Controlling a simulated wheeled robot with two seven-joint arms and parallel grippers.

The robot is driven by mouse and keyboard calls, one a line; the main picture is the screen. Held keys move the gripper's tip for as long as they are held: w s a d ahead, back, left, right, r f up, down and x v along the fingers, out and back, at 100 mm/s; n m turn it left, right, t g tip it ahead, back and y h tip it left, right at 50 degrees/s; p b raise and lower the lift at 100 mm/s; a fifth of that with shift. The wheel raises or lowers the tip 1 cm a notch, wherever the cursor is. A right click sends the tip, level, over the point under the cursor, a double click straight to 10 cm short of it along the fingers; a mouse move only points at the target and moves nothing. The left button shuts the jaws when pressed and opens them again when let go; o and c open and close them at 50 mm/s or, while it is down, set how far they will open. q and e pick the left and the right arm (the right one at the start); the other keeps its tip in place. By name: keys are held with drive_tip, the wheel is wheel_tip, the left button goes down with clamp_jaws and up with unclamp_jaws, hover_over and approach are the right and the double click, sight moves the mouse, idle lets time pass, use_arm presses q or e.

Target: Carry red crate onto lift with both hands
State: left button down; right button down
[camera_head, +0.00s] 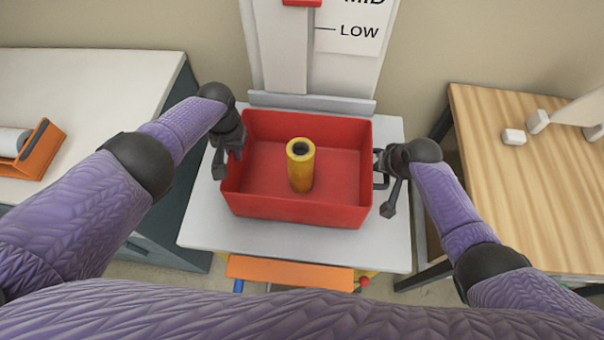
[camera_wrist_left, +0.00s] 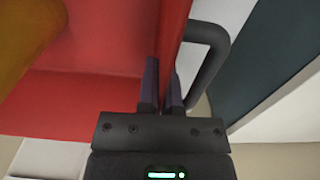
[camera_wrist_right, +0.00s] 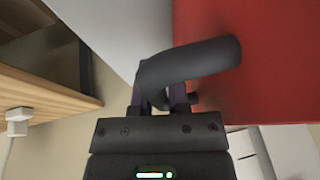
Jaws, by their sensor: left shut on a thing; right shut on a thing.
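The red crate (camera_head: 265,205) is upright over the lift's white platform (camera_head: 393,240); I cannot tell whether its base touches. A yellow roll (camera_head: 300,172) stands inside it. My left gripper (camera_head: 226,158) is at the crate's left side; in the left wrist view its fingers (camera_wrist_left: 162,88) are shut on the crate's wall, beside the dark left handle (camera_wrist_left: 212,60). My right gripper (camera_head: 385,178) is at the right side; in the right wrist view its fingers (camera_wrist_right: 162,98) are shut at the dark right handle (camera_wrist_right: 190,62). The crate's underside is hidden.
The lift's mast (camera_head: 283,50), with a MID and LOW scale (camera_head: 355,28), rises behind the crate. A white-topped cabinet (camera_head: 95,75) with an orange dispenser (camera_head: 38,150) stands left. A wooden table (camera_head: 520,190) with small white blocks stands right. An orange part (camera_head: 290,273) is in front.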

use_arm(q)
drive_tip(key=shift+f, duration=0.2)
use_arm(e)
drive_tip(key=shift+f, duration=0.25)
use_arm(q)
drive_tip(key=c, duration=1.2)
unclamp_jaws()
use_arm(e)
drive_tip(key=c, duration=1)
unclamp_jaws()
use_arm(q)
drive_tip(key=o, duration=0.4)
use_arm(e)
drive_tip(key=o, duration=0.4)
use_arm(q)
wheel_tip(320, 180, up, 8)
drive_tip(key=shift+w+f, duration=0.1)
drive_tip(key=shift+f, duration=0.05)
use_arm(e)
drive_tip(key=v, duration=1.2)
drive_tip(key=shift+f, duration=0.1)
